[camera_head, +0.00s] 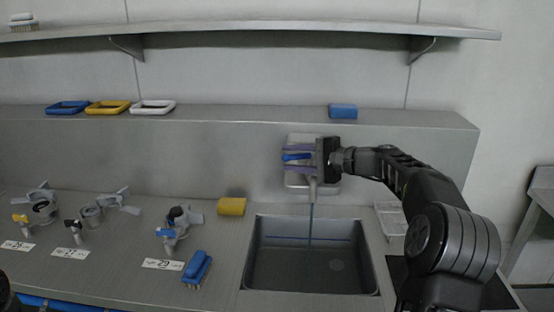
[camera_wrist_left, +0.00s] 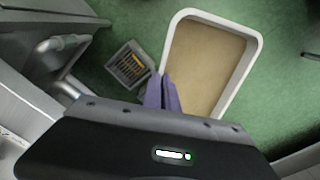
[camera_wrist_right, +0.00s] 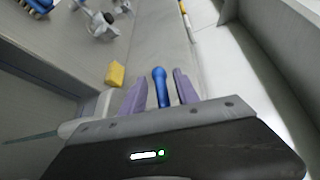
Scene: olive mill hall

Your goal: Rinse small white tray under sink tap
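The sink (camera_head: 268,272) is a grey basin in the counter. The tap (camera_head: 312,190) stands over its back edge, and a thin stream falls from it into the basin. My right gripper (camera_head: 297,157) has its purple fingers on either side of the tap's blue lever (camera_wrist_right: 160,88), with gaps visible between. A small white-rimmed tray (camera_head: 152,107) lies on the back ledge. A pale tray-like item (camera_head: 391,221) lies right of the sink, partly hidden by my right arm. My left gripper (camera_wrist_left: 162,92) is shut and empty above the floor.
A yellow sponge (camera_head: 231,206) and blue brush (camera_head: 196,270) lie left of the sink, near metal fittings with number cards. Blue (camera_head: 68,107) and yellow (camera_head: 108,107) trays and a blue block (camera_head: 343,111) are on the ledge. A white-rimmed bin (camera_wrist_left: 252,75) stands on the floor.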

